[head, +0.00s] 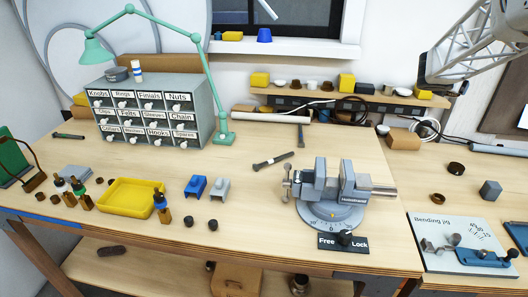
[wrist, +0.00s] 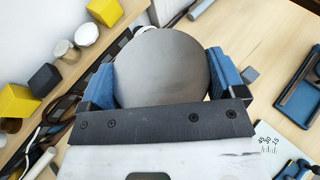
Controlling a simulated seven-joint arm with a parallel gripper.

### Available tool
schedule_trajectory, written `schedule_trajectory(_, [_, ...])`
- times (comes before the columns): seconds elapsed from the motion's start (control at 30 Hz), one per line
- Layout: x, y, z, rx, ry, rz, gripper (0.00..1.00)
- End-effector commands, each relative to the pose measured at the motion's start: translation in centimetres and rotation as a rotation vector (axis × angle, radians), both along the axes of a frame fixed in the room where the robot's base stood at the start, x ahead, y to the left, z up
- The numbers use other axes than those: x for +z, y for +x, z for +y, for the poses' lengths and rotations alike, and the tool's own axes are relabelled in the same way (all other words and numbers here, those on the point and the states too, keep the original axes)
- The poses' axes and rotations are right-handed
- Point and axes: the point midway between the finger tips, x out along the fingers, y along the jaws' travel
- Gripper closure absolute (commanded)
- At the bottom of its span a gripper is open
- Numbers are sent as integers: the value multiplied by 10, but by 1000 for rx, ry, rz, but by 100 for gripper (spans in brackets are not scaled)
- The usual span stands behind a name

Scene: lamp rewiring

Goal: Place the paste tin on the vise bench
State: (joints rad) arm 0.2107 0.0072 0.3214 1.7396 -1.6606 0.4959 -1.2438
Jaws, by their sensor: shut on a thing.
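My gripper (wrist: 162,76) is shut on a round, flat-topped grey tin (wrist: 160,58), which looks like the paste tin. Its blue-padded fingers press on the tin's left and right sides in the wrist view. The tin is held above the surfaces; its underside is hidden. The gripper and the held tin are outside the head view. The vise bench (head: 250,216) is the light wooden bench on the left and middle of the head view. The grey vise (head: 335,190) stands near its front right on a round base.
A drawer cabinet (head: 148,112) and green lamp (head: 206,85) stand at the back left. A yellow tray (head: 131,197) and small parts lie in front. A bending jig (head: 460,245) is on the right-hand bench. A cluttered shelf (head: 345,97) runs behind. Bare wood lies left of the vise.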

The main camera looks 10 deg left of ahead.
Motion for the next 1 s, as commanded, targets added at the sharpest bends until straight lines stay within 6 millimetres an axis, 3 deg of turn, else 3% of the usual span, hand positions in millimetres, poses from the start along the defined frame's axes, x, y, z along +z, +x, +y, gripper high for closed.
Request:
schedule_trajectory(0.6, [-8, 18, 59, 308, -1, 0, 39])
schedule_trajectory(1.0, [-10, 23, 85, 438, -1, -2, 39])
